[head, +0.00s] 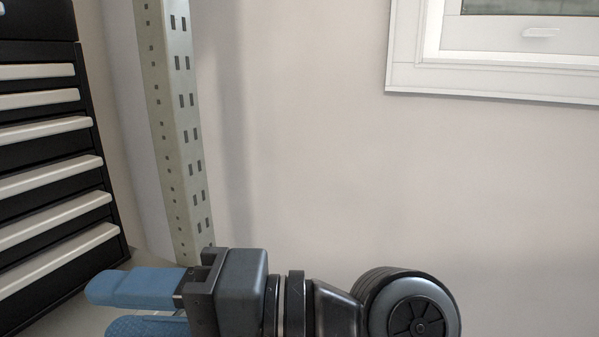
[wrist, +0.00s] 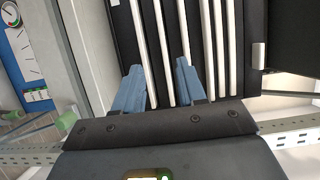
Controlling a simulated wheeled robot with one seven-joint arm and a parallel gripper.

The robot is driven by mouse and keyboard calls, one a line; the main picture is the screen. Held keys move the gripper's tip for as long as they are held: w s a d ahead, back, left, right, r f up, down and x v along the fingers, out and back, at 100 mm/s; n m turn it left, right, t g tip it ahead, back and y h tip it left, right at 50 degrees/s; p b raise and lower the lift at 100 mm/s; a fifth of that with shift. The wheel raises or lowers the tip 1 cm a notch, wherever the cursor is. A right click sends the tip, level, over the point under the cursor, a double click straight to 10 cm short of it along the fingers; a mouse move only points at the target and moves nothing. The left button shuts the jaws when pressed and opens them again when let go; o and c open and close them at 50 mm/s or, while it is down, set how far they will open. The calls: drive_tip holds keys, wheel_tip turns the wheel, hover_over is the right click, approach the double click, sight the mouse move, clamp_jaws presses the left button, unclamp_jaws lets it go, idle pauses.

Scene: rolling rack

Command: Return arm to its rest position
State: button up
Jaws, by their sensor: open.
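My gripper (head: 104,309) is at the lower left of the head view, pointing left, with its two blue fingers apart. In the wrist view my gripper (wrist: 158,68) also shows with the fingers spread and nothing held between them. The fingers point toward a black cabinet (head: 112,215) with several pale drawer handles. The cabinet also shows, turned on its side, in the wrist view (wrist: 217,60), behind the fingertips. I cannot tell the distance between fingertips and cabinet.
A perforated metal post (head: 180,130) stands right of the cabinet, behind my gripper. A white-framed window (head: 410,60) is at the upper right. The wall (head: 310,150) between is bare. In the wrist view a blue panel with a gauge (wrist: 30,60) is at the left, and a perforated metal beam (wrist: 295,138) at the right.

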drive_tip(key=s+d+f+m+t+h, duration=0.2)
drive_tip(key=d+f+m+t+h, duration=0.6)
drive_tip(key=d+f+t, duration=0.9)
drive_tip(key=s+d+f+n+g+h, duration=0.1)
drive_tip(key=s+d+f+n+h, duration=0.1)
drive_tip(key=s+d+f+h, duration=0.35)
drive_tip(key=s+d+f+n+g+h, duration=0.1)
drive_tip(key=s+d+f+g+h, duration=0.15)
drive_tip(key=s+d, duration=0.45)
drive_tip(key=s+d+r+n+t+h, duration=0.1)
drive_tip(key=s+d+r+n, duration=0.3)
drive_tip(key=s, duration=0.6)
drive_tip(key=shift+d+n+h, duration=0.5)
drive_tip(key=shift+d, duration=0.15)
